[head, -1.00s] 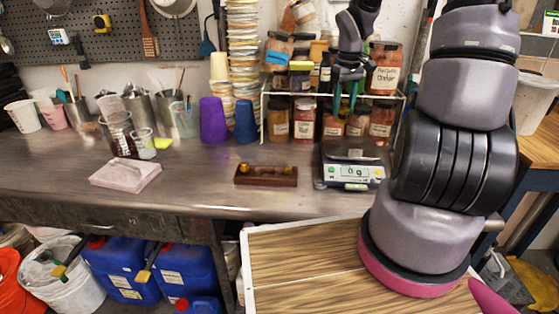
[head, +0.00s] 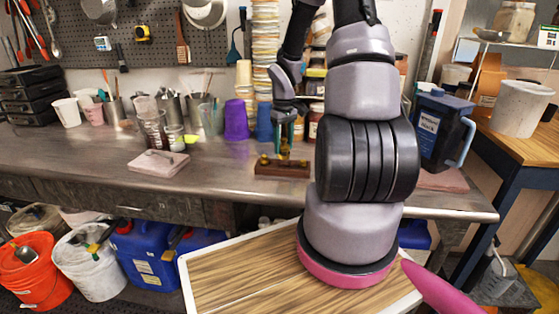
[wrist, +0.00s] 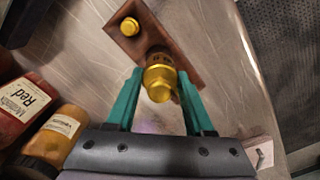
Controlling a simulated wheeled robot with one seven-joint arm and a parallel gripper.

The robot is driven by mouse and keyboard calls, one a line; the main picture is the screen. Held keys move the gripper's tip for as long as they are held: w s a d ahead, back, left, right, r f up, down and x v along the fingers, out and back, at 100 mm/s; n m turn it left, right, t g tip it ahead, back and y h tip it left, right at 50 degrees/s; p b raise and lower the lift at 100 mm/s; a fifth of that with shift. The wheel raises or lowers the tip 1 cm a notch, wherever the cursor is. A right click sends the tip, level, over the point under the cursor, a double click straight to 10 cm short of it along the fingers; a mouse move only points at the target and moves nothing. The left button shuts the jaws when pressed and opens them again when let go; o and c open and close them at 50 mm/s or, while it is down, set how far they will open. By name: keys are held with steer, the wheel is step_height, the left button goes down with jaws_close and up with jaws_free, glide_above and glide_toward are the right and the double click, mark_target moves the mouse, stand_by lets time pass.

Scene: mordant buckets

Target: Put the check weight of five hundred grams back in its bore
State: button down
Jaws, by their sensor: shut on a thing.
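My gripper (head: 284,128) points down above the dark wooden block (head: 296,170) on the bench. It is shut on a brass weight (wrist: 160,84), which sits between the green fingers in the wrist view, where my gripper (wrist: 160,78) shows from above. The held weight lies over one end of the wooden block (wrist: 178,22) in that view. A smaller brass piece (wrist: 129,26) stands at the block's other end. The bore is hidden under the held weight. I cannot tell whether the weight touches the block. No gram marking can be read.
Jars (wrist: 25,105) stand close to one side of my gripper in the wrist view. A purple cup (head: 236,120) and a blue cup (head: 264,122) stand behind the block. My arm hides the scale.

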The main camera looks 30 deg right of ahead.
steer(key=shift+f, duration=2.4)
steer(key=shift+c, duration=1.4)
jaws_free()
steer(key=shift+f, duration=0.15)
steer(key=shift+d, duration=0.1)
step_height(320, 180, up, 12)
steer(key=shift+r, duration=0.1)
step_height(320, 180, up, 9)
steer(key=m+t, duration=0.1)
steer(key=m, duration=0.1)
glide_above(284, 156)
steer(key=a, duration=0.2)
steer(key=s+a+r+m+t+y, duration=0.1)
steer(key=s+a+r+m+t, duration=0.1)
steer(key=s+a+r, duration=0.3)
steer(key=s+a+r+m+t+y, duration=0.1)
steer(key=s+a+r+t, duration=0.3)
steer(key=s+r, duration=0.8)
steer(key=shift+s+a+r+m, duration=0.25)
steer(key=shift+s+a+m, duration=0.15)
steer(key=shift+a+m, duration=0.4)
